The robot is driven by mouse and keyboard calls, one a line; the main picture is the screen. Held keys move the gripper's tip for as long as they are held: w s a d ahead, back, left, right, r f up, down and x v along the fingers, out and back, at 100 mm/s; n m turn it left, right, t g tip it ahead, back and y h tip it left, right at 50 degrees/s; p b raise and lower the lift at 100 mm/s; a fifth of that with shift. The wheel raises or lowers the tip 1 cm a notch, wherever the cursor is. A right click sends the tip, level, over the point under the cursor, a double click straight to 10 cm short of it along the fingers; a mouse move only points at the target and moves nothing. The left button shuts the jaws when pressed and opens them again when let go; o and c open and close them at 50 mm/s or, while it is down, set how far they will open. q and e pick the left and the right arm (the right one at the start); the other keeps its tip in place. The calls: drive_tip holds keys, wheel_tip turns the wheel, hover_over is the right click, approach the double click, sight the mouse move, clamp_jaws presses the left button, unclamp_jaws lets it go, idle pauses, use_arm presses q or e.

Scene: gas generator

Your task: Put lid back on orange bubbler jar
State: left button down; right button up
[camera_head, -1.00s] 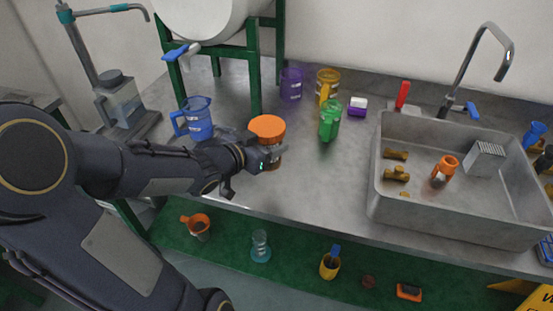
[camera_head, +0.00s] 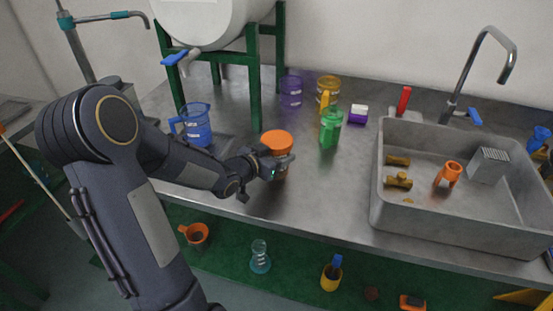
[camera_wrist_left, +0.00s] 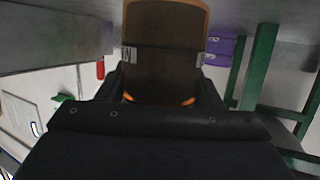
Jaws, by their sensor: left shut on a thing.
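The orange-topped jar (camera_head: 276,139) is at the middle of the metal counter, with a flat orange disc, seemingly its lid, on top. My left gripper (camera_head: 280,167) is at the near side of the jar. In the left wrist view the brown jar body (camera_wrist_left: 166,25) is between the two fingers of my left gripper (camera_wrist_left: 166,58), which is shut on it. An orange edge (camera_wrist_left: 175,101) shows at one end of the body there. I cannot tell whether the jar touches the counter or how the lid is seated. My right gripper is not in view.
A blue jug (camera_head: 197,125) stands left of the jar, a green jar (camera_head: 331,127) to its right. Purple (camera_head: 290,90) and yellow (camera_head: 328,88) jars stand behind. The grey sink (camera_head: 400,213) is at the right. Clear counter lies between jar and sink.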

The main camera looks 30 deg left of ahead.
use_arm(q)
drive_tip(key=shift+f, duration=0.85)
drive_tip(key=shift+f, duration=0.15)
drive_tip(key=shift+c, duration=2)
unclamp_jaws()
drive_tip(key=shift+r, duration=0.25)
drive_tip(key=p+v, duration=0.1)
drive_tip(key=v, duration=1.1)
